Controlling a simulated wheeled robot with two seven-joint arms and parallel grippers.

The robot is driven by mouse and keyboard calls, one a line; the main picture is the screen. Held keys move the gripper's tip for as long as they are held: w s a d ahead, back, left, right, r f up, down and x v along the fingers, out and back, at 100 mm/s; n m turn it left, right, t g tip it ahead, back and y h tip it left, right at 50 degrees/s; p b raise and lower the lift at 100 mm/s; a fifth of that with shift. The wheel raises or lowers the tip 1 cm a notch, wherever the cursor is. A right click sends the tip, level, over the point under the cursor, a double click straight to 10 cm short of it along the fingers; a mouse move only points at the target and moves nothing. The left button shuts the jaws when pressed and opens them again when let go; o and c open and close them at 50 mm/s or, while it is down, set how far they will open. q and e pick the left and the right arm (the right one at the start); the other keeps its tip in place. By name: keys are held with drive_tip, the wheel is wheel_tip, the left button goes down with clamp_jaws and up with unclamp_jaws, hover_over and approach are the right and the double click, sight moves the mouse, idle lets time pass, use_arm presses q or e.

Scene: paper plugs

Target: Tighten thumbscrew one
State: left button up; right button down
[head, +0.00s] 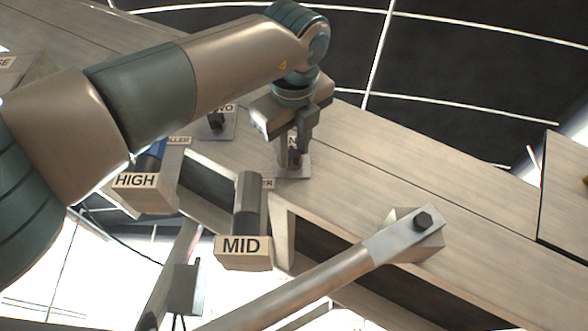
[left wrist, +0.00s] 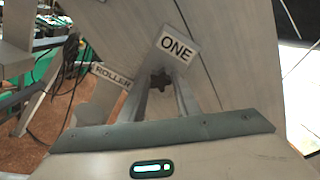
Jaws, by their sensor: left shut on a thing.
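Thumbscrew one is the dark lobed knob (left wrist: 160,83) below the white ONE label (left wrist: 177,45) in the left wrist view. My left gripper (left wrist: 159,92) has its two fingers on either side of this knob and is shut on it. In the head view my left gripper (head: 293,158) points down onto a small metal plate (head: 294,174) on the wooden beam. There the fingers mostly hide the knob and its label. My right gripper is not in view.
A second dark thumbscrew (head: 216,121) stands left of my gripper. Blocks labelled HIGH (head: 137,181) and MID (head: 241,246) stick out at the beam's near side. A metal bar (head: 310,284) with a black bolt (head: 423,221) lies front right. The beam (head: 420,165) to the right is clear.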

sight(293, 153)
use_arm(q)
drive_tip(key=shift+m+p, duration=0.75)
drive_tip(key=shift+m, duration=1.55)
drive_tip(key=shift+m+p, duration=0.6)
drive_tip(key=shift+m, duration=1)
drive_tip(key=shift+m+p, duration=0.8)
drive_tip(key=shift+m, duration=1)
drive_tip(key=shift+f+m+p, duration=0.1)
drive_tip(key=shift+m+p, duration=0.7)
drive_tip(key=shift+m, duration=1)
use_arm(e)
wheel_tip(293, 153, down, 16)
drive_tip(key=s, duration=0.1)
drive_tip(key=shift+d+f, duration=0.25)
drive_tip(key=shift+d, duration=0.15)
use_arm(q)
drive_tip(key=o, duration=1)
drive_tip(key=shift+s, duration=0.15)
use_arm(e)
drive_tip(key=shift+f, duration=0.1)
use_arm(q)
drive_tip(key=shift+s+b, duration=0.8)
drive_tip(key=shift+s, duration=1.1)
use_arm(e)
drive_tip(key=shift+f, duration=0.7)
